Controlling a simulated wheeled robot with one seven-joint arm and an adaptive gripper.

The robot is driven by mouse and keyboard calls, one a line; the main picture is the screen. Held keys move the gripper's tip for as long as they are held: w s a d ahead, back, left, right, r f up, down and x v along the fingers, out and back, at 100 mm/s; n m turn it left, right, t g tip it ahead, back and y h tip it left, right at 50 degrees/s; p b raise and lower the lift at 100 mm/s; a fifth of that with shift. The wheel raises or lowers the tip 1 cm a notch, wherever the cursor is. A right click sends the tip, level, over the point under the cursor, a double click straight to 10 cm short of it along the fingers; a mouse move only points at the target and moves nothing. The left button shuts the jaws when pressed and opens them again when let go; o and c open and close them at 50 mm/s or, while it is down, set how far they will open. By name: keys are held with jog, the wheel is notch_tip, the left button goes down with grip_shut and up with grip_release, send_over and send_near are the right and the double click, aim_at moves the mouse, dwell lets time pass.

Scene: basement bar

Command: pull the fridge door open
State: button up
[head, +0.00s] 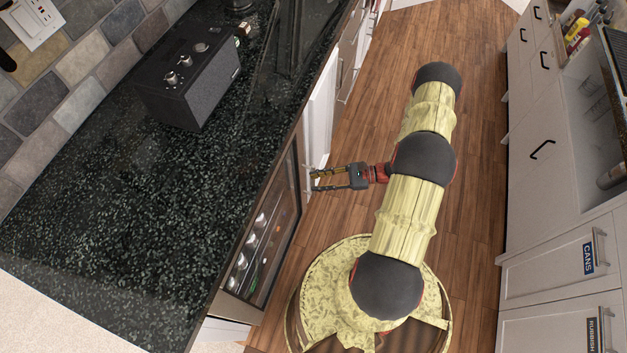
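The fridge (262,240) is built in under the dark counter, with a dark-framed glass front and several cans or bottles visible behind the glass. Its door looks shut or nearly so; the steep view hides its lower part. A thin light handle (306,180) seems to stand out from the door's far edge. My gripper (313,180) points left at this edge, with its two fingers apart. The fingertips are at or very close to the handle; I cannot tell whether they touch it.
A black speaker-like box (188,82) stands on the dark speckled counter (120,230). White cabinets (555,140) with black handles line the right side, with drawers labelled CANS (587,257) and RUBBISH. The wooden floor (385,60) between is clear.

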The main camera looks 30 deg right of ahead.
aim_at(313, 181)
jog(key=d+f+m+t+h, duration=0.3)
jog(key=f+m+t, duration=0.1)
jog(key=f, duration=0.2)
jog(key=d+f+m+t+h, duration=0.2)
jog(key=f+m+t+h, duration=0.15)
jog(key=f+m, duration=0.2)
jog(key=shift+n+t+y, duration=0.25)
jog(key=shift+n+t, duration=0.2)
jog(key=shift+f+b+x, duration=0.15)
jog(key=shift+b+x, duration=0.1)
jog(key=shift+x, duration=1.55)
jog(key=shift+f+b+x, duration=0.15)
jog(key=shift+b+x, duration=0.1)
jog(key=shift+x, duration=1.55)
jog(key=shift+a, duration=0.1)
grip_shut()
